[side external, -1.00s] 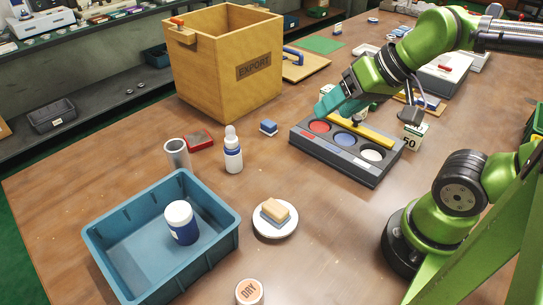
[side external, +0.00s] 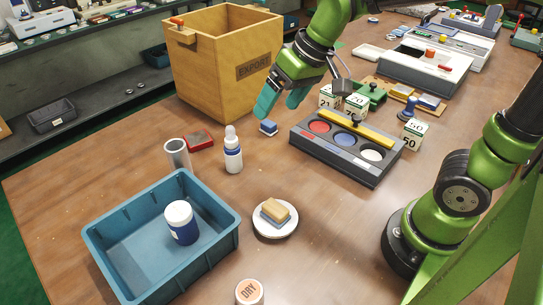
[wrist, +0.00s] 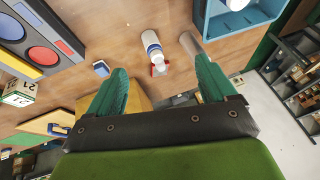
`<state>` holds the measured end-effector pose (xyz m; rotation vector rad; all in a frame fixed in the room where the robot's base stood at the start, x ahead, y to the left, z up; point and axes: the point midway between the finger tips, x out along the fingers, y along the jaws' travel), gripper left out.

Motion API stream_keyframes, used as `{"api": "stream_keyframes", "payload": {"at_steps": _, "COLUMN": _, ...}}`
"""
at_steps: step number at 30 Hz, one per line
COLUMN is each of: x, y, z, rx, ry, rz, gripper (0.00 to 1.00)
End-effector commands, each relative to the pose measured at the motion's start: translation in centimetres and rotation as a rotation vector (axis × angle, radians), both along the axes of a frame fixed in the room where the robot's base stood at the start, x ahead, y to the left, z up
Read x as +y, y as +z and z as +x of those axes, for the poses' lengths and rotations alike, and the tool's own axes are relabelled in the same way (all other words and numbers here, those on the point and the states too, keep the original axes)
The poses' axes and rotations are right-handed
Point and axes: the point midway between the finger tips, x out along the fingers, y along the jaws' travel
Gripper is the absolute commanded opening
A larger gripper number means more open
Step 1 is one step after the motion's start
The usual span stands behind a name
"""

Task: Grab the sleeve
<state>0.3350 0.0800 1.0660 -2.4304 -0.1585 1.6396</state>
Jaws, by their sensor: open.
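The sleeve (side external: 177,157), a short grey metal tube, stands upright on the table beside the blue bin in the side view. In the wrist view the sleeve (wrist: 191,46) shows near the top, partly behind the right finger. My gripper (side external: 281,104) is open and empty, in the air in front of the wooden box, up and to the right of the sleeve. In the wrist view its two teal fingers (wrist: 160,68) are spread wide, with nothing between them.
A white dropper bottle (side external: 233,155) and a red pad (side external: 199,141) stand close to the sleeve. The blue bin (side external: 112,222) holds a jar (side external: 181,222). A small blue block (side external: 268,127) lies below my gripper. The wooden export box (side external: 222,70) is behind.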

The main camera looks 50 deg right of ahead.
Motion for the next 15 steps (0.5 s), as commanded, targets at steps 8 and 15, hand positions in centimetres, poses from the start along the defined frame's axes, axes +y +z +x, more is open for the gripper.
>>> {"api": "stream_keyframes", "payload": {"at_steps": 8, "x": 6.5, "y": -2.3, "z": 10.6, "rx": 0.023, "ry": 0.410, "rz": -0.111, "gripper": 0.84}}
{"api": "stream_keyframes", "payload": {"at_steps": 15, "x": 9.4, "y": -1.0, "z": 15.9, "rx": -0.083, "ry": 0.701, "rz": -0.195, "gripper": 0.84}}
